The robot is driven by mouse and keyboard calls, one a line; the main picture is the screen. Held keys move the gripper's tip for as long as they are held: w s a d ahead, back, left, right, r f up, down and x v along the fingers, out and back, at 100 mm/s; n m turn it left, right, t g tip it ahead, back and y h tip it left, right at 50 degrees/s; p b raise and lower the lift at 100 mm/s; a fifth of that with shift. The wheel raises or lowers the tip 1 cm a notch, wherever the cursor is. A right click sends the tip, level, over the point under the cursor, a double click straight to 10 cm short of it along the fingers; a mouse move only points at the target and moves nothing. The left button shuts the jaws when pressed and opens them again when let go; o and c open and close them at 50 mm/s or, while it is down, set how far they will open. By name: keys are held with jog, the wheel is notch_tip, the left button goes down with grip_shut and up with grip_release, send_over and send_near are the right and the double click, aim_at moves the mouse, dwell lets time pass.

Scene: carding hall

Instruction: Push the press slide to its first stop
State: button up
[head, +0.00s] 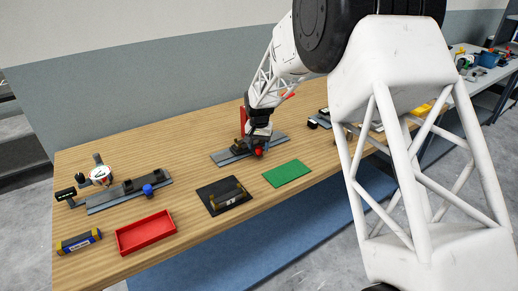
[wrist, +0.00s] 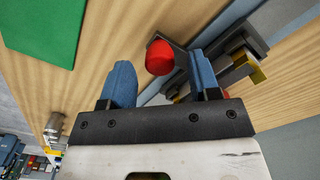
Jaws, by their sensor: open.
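A slide device with a grey base rail (head: 229,158) and a red knob (head: 259,152) lies on the table at the middle, below my gripper (head: 257,141). In the wrist view the red knob (wrist: 160,57) shows between the two blue fingers of my gripper (wrist: 159,62). The fingers are apart, with gaps visible on both sides of the knob. Dark blocks and a brass-coloured part (wrist: 243,73) of the device show right of the fingers. My gripper hides part of the device in the head view. No marking shows where a stop is.
A red upright (head: 243,118) stands behind my gripper.

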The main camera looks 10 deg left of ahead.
jog(key=shift+r, duration=2.9)
jog(key=shift+s+d+r, duration=0.2)
jog(key=shift+d+r, duration=0.15)
jog(key=s+d+r+t, duration=0.1)
jog(key=s+d+r, duration=0.7)
jog(key=s+d, duration=0.35)
jog(key=s+d+r, duration=0.8)
jog(key=s+d, duration=0.2)
jog(key=d, duration=0.2)
jog(key=s+d, duration=0.4)
jog(key=s, duration=0.5)
jog(key=s+d+f+t, duration=0.1)
jog(key=s+d, duration=0.3)
jog(key=s, duration=0.6)
jog(key=s+d, duration=0.4)
jog(key=s, duration=0.5)
jog(key=shift+s+d+f+t, duration=0.15)
jog(key=shift+d+f+t, duration=0.15)
jog(key=shift+f, duration=0.1)
